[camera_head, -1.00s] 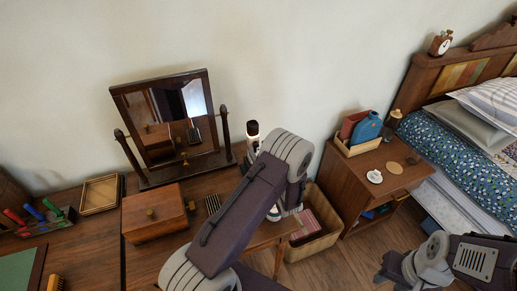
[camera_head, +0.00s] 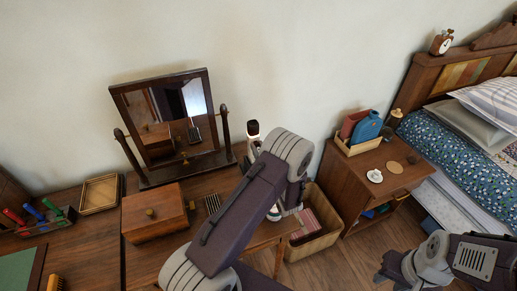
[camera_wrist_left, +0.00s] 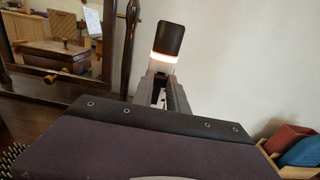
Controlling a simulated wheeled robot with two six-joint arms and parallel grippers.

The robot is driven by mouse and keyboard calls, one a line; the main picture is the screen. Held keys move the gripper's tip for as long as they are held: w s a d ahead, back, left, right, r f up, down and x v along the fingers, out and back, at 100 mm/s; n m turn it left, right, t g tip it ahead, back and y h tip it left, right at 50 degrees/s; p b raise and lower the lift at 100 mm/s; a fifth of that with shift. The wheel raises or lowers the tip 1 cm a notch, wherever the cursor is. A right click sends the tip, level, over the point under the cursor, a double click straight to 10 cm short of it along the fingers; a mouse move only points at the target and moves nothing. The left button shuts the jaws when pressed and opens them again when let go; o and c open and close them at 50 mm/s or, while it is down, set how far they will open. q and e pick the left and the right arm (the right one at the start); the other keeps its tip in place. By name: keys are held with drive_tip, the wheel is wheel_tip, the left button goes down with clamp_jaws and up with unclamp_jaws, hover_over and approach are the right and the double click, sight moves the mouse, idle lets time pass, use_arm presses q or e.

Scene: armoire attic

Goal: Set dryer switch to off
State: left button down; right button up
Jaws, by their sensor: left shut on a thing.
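The dryer (camera_head: 252,132), white with a black end, stands up behind my left arm in the head view. In the left wrist view the dryer (camera_wrist_left: 168,42) shows a black tip above a glowing orange-white band. My left gripper (camera_wrist_left: 160,90) is shut on the lower part of it, and its fingers hide that part. I cannot make out the switch in any view. In the head view my left arm hides most of this gripper. My right gripper (camera_head: 385,272) is low at the right, over the floor, far from the dryer; its fingers are too unclear to read.
A tilting mirror (camera_head: 165,173) and a wooden box (camera_head: 153,213) stand on the dressing table left of my left arm. A bristled brush (camera_head: 213,203) lies beside the box. A basket (camera_head: 318,240) and a nightstand (camera_head: 350,192) are to the right. Floor shows between nightstand and table.

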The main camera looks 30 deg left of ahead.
idle(0.8)
use_arm(q)
wheel_tip(320, 180, down, 4)
drive_tip(key=b, duration=0.3)
drive_tip(key=shift+f, duration=0.15)
drive_tip(key=c, duration=1.3)
unclamp_jaws()
drive_tip(key=b+v, duration=0.1)
drive_tip(key=v, duration=0.8)
